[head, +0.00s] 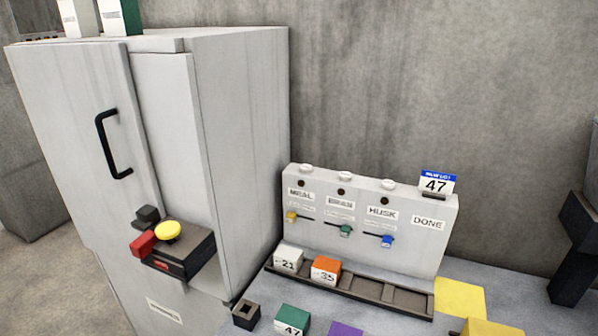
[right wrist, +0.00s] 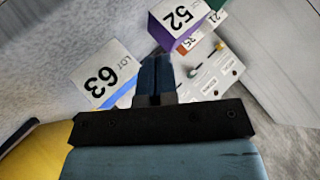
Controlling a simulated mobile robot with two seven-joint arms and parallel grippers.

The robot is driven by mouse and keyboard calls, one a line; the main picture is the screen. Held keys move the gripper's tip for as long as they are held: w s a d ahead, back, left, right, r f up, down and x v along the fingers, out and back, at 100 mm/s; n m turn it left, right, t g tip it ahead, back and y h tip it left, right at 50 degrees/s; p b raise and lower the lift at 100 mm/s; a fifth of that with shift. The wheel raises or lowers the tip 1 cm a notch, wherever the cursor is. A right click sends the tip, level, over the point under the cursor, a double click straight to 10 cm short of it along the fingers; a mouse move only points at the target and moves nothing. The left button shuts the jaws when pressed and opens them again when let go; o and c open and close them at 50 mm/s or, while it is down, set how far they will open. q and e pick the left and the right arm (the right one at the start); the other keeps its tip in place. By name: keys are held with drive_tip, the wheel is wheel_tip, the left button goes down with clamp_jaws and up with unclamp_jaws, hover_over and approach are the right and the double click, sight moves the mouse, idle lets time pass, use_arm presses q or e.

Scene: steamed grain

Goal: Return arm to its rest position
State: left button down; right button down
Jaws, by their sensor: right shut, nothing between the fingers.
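My right gripper (right wrist: 154,75) shows in the right wrist view with its two blue-grey fingers together and nothing between them. Beyond the fingertips are a white-faced block marked 63 (right wrist: 108,75), with a blue side, and a purple block marked 52 (right wrist: 180,20). Neither is held; I cannot tell how near the fingers are to them. My left gripper is not in either view. A dark jointed shape stands at the right edge of the head view; I cannot tell which part it is.
A grey cabinet (head: 245,130) with a black handle and yellow button (head: 167,231) stands left. A labelled panel (head: 330,228) stands behind a slotted tray (head: 400,302) holding white block 21 (head: 288,258) and orange block 35 (head: 325,269). Green block 47 (head: 291,321) lies in front.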

drive_tip(key=s+d+r+n+g+h, duration=0.1)
drive_tip(key=s+d+n+g+h, duration=0.3)
drive_tip(key=s, duration=0.5)
drive_tip(key=s+d+r+n+g+h, duration=0.1)
drive_tip(key=s+d+n+g, duration=0.1)
drive_tip(key=s+d, duration=0.55)
drive_tip(key=w+a+f+t+y+p, duration=0.2)
drive_tip(key=w+a+f+t+p, duration=0.2)
drive_tip(key=a+t+p, duration=0.3)
drive_tip(key=shift+w+a+f+n+y+p, duration=0.3)
drive_tip(key=shift+a+f+y+p, duration=0.15)
drive_tip(key=shift+a+f, duration=0.45)
